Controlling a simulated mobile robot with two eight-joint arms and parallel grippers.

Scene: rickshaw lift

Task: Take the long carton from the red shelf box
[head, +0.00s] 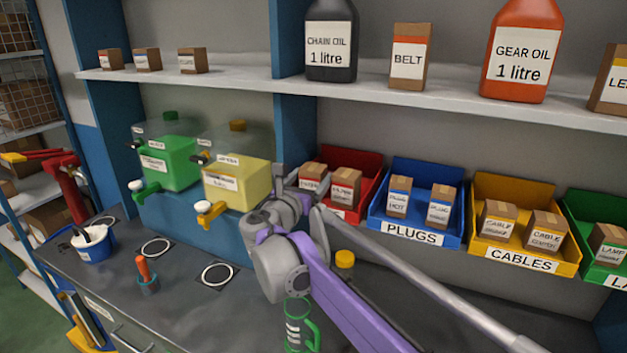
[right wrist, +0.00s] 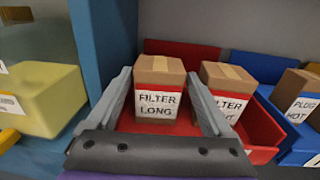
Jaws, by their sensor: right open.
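The red shelf box (head: 371,186) stands at the left end of a row of boxes in the head view. It holds two brown cartons side by side. In the right wrist view the left carton (right wrist: 158,98), labelled FILTER LONG, stands upright in the red box (right wrist: 258,130). The other carton (right wrist: 229,88) stands to its right, its label partly hidden by a finger. My right gripper (right wrist: 158,76) is open and empty, one finger toward each side of the FILTER LONG carton. I cannot tell whether they touch it. My left gripper is not in view.
A blue PLUGS box (head: 422,232) and a yellow CABLES box (head: 520,257) stand to the right. A blue upright (right wrist: 103,45) and a yellow container (right wrist: 48,98) are close on the left. A shelf (head: 420,95) with bottles runs above.

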